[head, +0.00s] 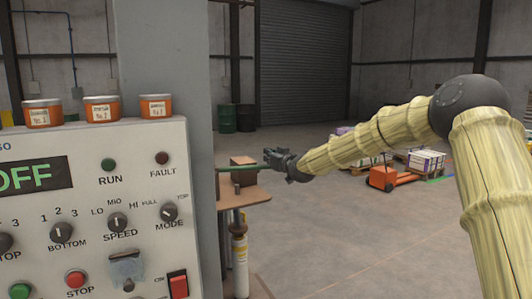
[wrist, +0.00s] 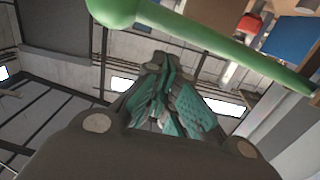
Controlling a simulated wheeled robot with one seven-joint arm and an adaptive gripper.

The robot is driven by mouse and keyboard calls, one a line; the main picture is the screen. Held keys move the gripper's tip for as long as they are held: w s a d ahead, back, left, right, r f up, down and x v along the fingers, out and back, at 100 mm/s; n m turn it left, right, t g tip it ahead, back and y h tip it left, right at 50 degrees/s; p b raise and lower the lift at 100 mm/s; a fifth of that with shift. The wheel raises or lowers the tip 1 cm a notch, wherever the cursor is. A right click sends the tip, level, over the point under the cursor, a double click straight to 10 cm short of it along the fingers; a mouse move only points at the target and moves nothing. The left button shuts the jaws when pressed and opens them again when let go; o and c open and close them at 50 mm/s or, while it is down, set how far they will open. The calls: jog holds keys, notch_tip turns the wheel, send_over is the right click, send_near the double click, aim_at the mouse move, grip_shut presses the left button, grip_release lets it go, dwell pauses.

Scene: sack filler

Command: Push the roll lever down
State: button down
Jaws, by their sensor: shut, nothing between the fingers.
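The roll lever is a green bar (head: 238,168) that lies about level in the head view, just past the grey column's right edge. In the wrist view the green lever (wrist: 205,35) slants across the top, with a round knob at its upper left end. My gripper (head: 270,155) is at the lever's right end in the head view. In the wrist view its teal-padded fingers (wrist: 163,72) are together and empty, below the lever in the picture. I cannot tell whether they touch it. The lever's left end is hidden behind the column in the head view.
A control panel (head: 90,210) with knobs and buttons fills the left, with orange tins (head: 102,109) on top. A brown shelf (head: 242,196) sits under the lever. An orange pallet jack (head: 390,178) stands farther back. Open floor lies right of the shelf.

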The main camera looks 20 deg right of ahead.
notch_tip(320, 180, down, 8)
jog(key=m+b, duration=0.4)
jog(key=shift+s+a+f, duration=0.15)
jog(key=shift+f, duration=0.15)
jog(key=s+d+r+b, duration=0.1)
jog(key=s+d+r, duration=0.3)
jog(key=s, duration=0.6)
jog(key=shift+r, duration=0.65)
jog(key=shift+a+f, duration=0.1)
